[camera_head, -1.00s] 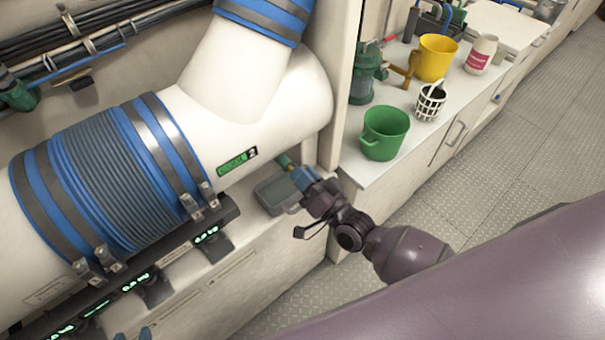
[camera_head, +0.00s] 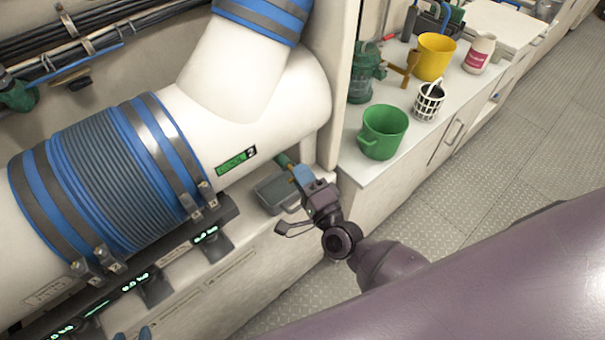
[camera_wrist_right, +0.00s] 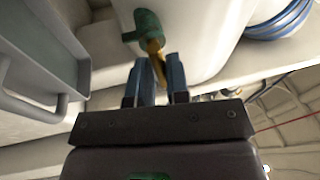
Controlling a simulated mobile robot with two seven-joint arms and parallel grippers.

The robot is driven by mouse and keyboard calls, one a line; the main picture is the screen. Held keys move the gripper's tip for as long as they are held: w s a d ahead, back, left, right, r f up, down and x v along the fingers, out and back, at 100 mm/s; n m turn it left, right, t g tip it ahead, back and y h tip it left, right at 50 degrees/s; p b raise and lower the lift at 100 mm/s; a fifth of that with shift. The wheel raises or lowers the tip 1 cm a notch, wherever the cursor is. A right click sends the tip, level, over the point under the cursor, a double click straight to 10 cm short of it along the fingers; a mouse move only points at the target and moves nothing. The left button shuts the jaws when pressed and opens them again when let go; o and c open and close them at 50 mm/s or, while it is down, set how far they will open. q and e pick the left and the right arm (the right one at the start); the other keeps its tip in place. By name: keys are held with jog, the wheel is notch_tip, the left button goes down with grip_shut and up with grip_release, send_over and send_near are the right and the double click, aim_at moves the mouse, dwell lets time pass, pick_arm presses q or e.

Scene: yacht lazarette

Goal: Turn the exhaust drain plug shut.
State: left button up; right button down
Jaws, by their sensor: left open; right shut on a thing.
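The exhaust drain plug is a brass piece on a green fitting (camera_wrist_right: 148,25) under the white exhaust pipe. The brass plug (camera_wrist_right: 156,60) sits between the blue fingers of my right gripper (camera_wrist_right: 160,80), which is shut on it. In the head view the green fitting (camera_head: 284,160) shows just past the blue fingertips of my right gripper (camera_head: 301,174), and the plug is mostly hidden by them. My left gripper (camera_head: 132,334) shows only as two blue fingertips, apart and empty, at the bottom left edge, far from the plug.
A grey tray (camera_head: 277,193) lies below the plug. The white pipe (camera_head: 262,100) with a blue-banded hose (camera_head: 110,180) fills the left. A counter (camera_head: 365,170) at right holds a green mug (camera_head: 383,132), a yellow mug (camera_head: 435,57) and a white basket (camera_head: 428,103).

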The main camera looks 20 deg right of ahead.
jog(key=shift+r+m+h, duration=0.2)
jog(key=shift+m+h, duration=0.1)
jog(key=shift+m, duration=0.5)
jog(key=c, duration=1.2)
grip_release()
jog(key=shift+f, duration=0.1)
jog(key=b+v, duration=0.1)
jog(key=v, duration=0.9)
jog(key=shift+s+d, duration=0.1)
jog(key=shift+s, duration=0.3)
